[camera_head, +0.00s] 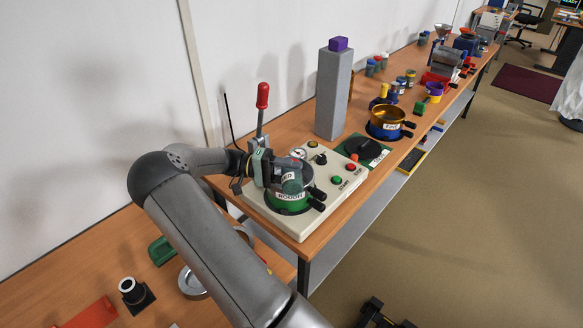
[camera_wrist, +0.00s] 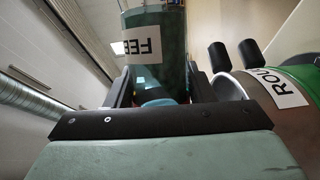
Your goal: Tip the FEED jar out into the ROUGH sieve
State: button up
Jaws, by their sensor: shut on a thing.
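The FEED jar (camera_wrist: 172,50), teal with a white label, is between the fingers of my gripper (camera_wrist: 155,92) in the wrist view. In the head view the jar (camera_head: 292,185) is small, tilted and partly covered by my gripper (camera_head: 282,172), right above the ROUGH sieve (camera_head: 290,208). The sieve is a green-banded round pan with dark handles, seated on a cream machine; its label and handles show at the right of the wrist view (camera_wrist: 280,85). My gripper is shut on the jar. The sieve's inside and the jar's mouth are hidden, and I see no powder falling.
The cream panel (camera_head: 345,186) carries buttons and a gauge. A red-topped lever (camera_head: 262,97) and a tall grey block (camera_head: 333,95) stand close behind. A brass pan labelled FINE (camera_head: 388,118) and several small jars stand farther along the bench.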

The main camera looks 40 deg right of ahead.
jog(key=n+p, duration=0.2)
jog(key=n, duration=0.1)
jog(key=w+r+n+g+h, duration=0.1)
jog(key=shift+d+r+n+p, duration=0.1)
jog(key=shift+d+n+p, duration=0.3)
jog(key=n, duration=0.2)
jog(key=w+d+n+h+p, duration=0.1)
jog(key=n, duration=0.1)
jog(key=shift+w+n+h, duration=0.2)
jog(key=shift+n+h, duration=0.1)
jog(key=shift+a, duration=0.1)
dwell(1.0)
